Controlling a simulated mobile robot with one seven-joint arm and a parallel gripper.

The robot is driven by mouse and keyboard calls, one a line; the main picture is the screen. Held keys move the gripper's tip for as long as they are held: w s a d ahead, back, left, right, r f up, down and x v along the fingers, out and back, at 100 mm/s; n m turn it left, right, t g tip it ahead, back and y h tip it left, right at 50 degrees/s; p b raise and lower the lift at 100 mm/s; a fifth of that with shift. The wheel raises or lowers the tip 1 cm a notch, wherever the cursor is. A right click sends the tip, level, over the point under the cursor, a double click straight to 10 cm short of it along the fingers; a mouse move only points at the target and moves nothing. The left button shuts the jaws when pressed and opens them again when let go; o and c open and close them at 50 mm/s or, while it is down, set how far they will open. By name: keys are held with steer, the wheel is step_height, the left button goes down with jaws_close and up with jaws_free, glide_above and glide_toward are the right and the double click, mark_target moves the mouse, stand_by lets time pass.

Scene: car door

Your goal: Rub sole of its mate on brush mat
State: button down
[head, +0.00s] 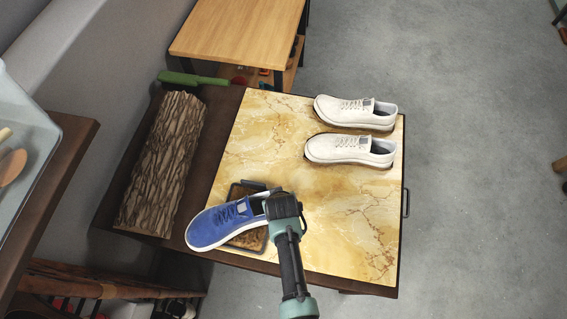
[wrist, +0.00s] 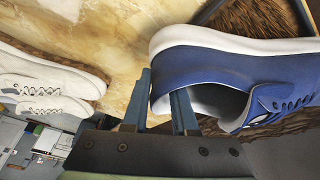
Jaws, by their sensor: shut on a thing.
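A blue shoe (head: 222,222) with a white sole is held by its heel end in my gripper (head: 270,203), toe pointing left. My gripper is shut on the heel wall; in the wrist view the fingers (wrist: 165,108) pinch the blue shoe (wrist: 225,75) at its collar. The brush mat (head: 246,241) is a brown bristle pad in a dark frame, under the shoe and largely hidden by it. The mat also shows behind the sole in the wrist view (wrist: 262,18). I cannot tell whether the sole touches the bristles.
Two white shoes (head: 350,148) stand side by side on the marbled tabletop (head: 262,135). A bark-covered log (head: 163,165) lies on the left, with a green-handled thing (head: 190,79) behind it. The tabletop's right front is clear.

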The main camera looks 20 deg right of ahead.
steer(key=shift+w+a, duration=0.15)
steer(key=shift+a, duration=2)
step_height(320, 180, up, 8)
steer(key=p, duration=0.8)
steer(key=shift+r, duration=0.1)
steer(key=shift+w, duration=0.1)
